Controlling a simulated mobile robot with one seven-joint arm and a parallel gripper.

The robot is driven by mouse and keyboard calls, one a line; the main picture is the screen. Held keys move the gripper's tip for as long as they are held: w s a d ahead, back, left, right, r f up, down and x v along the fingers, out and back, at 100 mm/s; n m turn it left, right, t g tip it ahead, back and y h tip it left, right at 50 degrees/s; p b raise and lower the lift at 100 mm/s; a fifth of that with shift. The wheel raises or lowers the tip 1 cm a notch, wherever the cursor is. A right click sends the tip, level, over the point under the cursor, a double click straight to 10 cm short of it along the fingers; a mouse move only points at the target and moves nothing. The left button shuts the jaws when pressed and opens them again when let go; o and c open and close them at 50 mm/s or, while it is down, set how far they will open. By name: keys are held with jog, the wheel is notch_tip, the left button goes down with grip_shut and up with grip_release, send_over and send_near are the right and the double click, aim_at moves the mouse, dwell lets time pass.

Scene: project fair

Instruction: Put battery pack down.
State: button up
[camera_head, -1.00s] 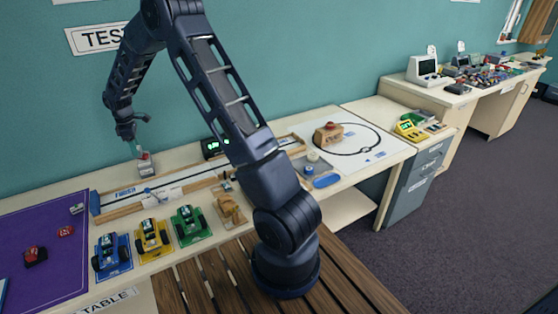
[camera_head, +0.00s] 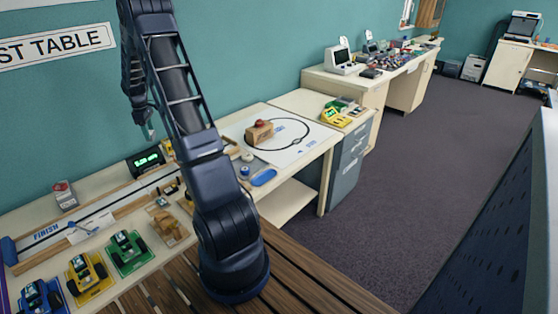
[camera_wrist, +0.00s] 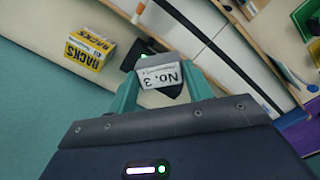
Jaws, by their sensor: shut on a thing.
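In the wrist view, my gripper (camera_wrist: 160,72) is shut on a small pale block with a "No. 3" label, which I take for the battery pack (camera_wrist: 160,76). Its label faces the camera and its far side is hidden. In the head view, my gripper (camera_head: 150,128) is above the back of the test table, near the timer with green digits (camera_head: 146,159). The held pack is too small there to make out clearly. The table surface (camera_wrist: 205,22) shows beyond the fingers in the wrist view.
A small grey box with red on top (camera_head: 64,196) stands left at the back. A yellow box (camera_wrist: 90,48) lies left of my fingers. The track (camera_head: 110,205) and blue, yellow and green cars (camera_head: 128,252) are in front. A looped-line board (camera_head: 285,135) is right.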

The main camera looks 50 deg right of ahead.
jog(key=s+d+m, duration=0.1)
jog(key=s+d, duration=0.2)
jog(key=d, duration=0.6)
jog(key=s+d+m, duration=0.2)
jog(key=s+d, duration=0.1)
jog(key=d, duration=0.5)
jog(key=s+d+m, duration=0.7)
jog(key=s+d, duration=2.2)
jog(key=d, duration=0.3)
jog(key=f, duration=1.9)
jog(key=shift+d+f, duration=0.2)
jog(key=shift+f, duration=0.2)
jog(key=shift+f, duration=0.1)
jog(key=o, duration=1)
